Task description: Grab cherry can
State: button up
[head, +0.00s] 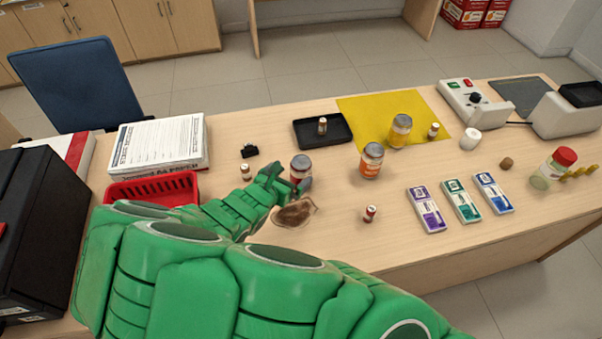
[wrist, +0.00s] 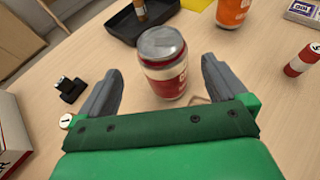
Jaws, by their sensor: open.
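The cherry can is most likely the red and white can with a grey lid (wrist: 164,75) in the wrist view; its label text is not readable. It stands upright on the counter, between and just beyond the two grey fingers of my gripper (wrist: 160,88). My gripper is open, and nothing is clasped in it. In the head view the same can (head: 300,168) stands at the end of my green arm, with my gripper (head: 289,183) close beside it. The arm hides part of the area around it.
A black tray (head: 310,138) with a small bottle lies behind. A small red cylinder (head: 370,213) and a brown patch (head: 294,213) are nearby. A red basket (head: 150,190) sits left.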

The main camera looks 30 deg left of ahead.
aim_at(304, 165)
jog(key=shift+d+x, duration=0.2)
jog(key=shift+x, duration=3.7)
jog(key=c, duration=1.3)
jog(key=shift+c, duration=0.2)
jog(key=shift+r, duration=5)
